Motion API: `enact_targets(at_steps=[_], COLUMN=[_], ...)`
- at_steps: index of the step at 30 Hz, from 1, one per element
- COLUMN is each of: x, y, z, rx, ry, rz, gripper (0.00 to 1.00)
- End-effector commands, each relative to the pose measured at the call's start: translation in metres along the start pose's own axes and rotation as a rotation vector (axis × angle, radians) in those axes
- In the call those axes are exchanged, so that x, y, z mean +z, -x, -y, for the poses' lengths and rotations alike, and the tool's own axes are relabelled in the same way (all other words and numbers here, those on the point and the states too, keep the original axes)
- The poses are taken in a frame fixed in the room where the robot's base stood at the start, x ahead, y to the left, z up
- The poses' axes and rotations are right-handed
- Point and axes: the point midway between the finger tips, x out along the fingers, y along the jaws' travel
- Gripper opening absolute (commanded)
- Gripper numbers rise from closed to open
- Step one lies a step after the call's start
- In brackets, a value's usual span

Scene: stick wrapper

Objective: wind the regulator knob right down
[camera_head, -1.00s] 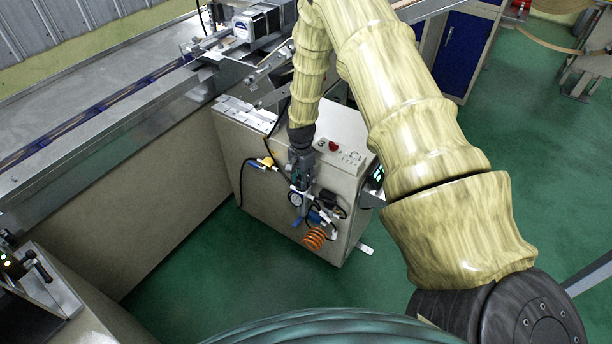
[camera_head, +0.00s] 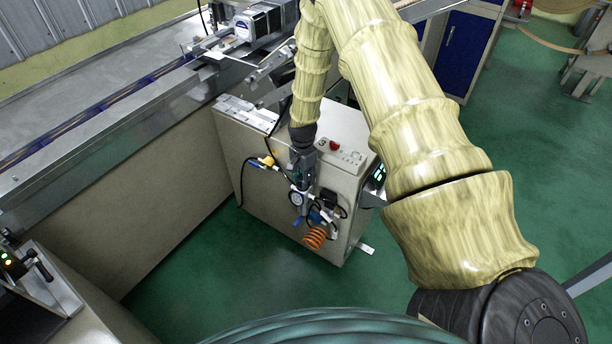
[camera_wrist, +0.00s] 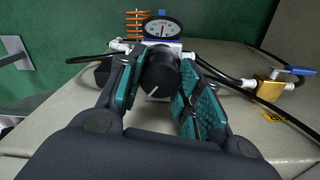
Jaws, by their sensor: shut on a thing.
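The regulator knob (camera_wrist: 159,72) is black and round with a pale line on its top face. In the wrist view it sits between the teal-padded fingers of my gripper (camera_wrist: 158,88), which are shut on its two sides. The round white pressure gauge (camera_wrist: 161,28) is just beyond the knob. In the head view my gripper (camera_head: 302,178) points down at the front of the beige cabinet, above the gauge (camera_head: 297,198). The knob is hidden there by my gripper.
Black hoses, a brass valve with a blue lever (camera_wrist: 293,71) and an orange coil (camera_head: 315,237) surround the regulator. The beige cabinet (camera_head: 262,200) has a red button (camera_head: 334,145) on top. Green floor (camera_head: 190,285) lies open in front.

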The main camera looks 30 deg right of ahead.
Motion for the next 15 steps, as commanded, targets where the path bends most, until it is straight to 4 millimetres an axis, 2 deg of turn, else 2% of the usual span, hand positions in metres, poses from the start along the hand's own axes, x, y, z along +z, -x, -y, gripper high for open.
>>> enact_targets(at_steps=[1, 2, 5, 15], x=[-0.0031, -0.0031, -0.0026, -0.001], y=[0.0064, 0.0065, 0.0062, 0.0039], z=[0.0099, 0.0099, 0.0094, 0.0049], rx=[-0.02, -0.02, -0.018, -0.008], ry=[0.001, 0.001, 0.001, 0.001], rz=[-0.008, -0.008, -0.007, -0.003], gripper=[0.11, 0.36, 0.55, 0.56])
